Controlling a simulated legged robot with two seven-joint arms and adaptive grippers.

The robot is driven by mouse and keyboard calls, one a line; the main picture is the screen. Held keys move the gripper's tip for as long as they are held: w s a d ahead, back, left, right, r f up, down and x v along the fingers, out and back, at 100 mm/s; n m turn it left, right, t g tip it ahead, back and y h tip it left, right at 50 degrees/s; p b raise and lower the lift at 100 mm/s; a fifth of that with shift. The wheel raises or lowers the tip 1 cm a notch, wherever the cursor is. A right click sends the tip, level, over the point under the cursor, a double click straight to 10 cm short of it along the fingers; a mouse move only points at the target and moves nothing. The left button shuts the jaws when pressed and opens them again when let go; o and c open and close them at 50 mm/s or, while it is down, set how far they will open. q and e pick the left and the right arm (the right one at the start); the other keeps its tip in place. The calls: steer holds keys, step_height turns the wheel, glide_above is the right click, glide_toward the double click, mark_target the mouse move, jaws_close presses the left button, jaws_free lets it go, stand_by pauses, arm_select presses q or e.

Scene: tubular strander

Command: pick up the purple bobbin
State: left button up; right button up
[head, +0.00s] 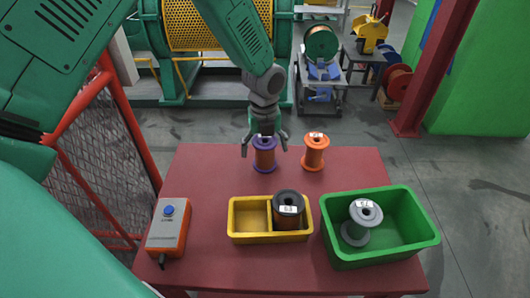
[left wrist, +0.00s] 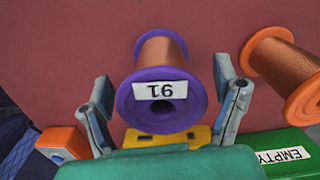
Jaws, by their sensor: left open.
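The purple bobbin (head: 265,155) stands upright on the red table, with purple flanges and copper-coloured winding. It also shows in the left wrist view (left wrist: 162,95), its flange with a white number label facing the camera. My left gripper (head: 264,148) comes down over it from behind. Its fingers are open, one on each side of the bobbin, with a visible gap in the left wrist view. The gripper partly hides the bobbin's top in the head view. My right gripper is not in view.
An orange bobbin (head: 314,152) stands close to the right. Nearer are a yellow divided box (head: 248,236) holding a black bobbin (head: 288,208), and a green bin (head: 400,243) holding a grey bobbin (head: 361,222). An orange control box (head: 168,235) with a blue button sits at the left.

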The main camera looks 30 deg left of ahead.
arm_select(q)
steer(key=shift+d+r, duration=0.1)
steer(key=shift+d, duration=0.05)
steer(key=c, duration=1.8)
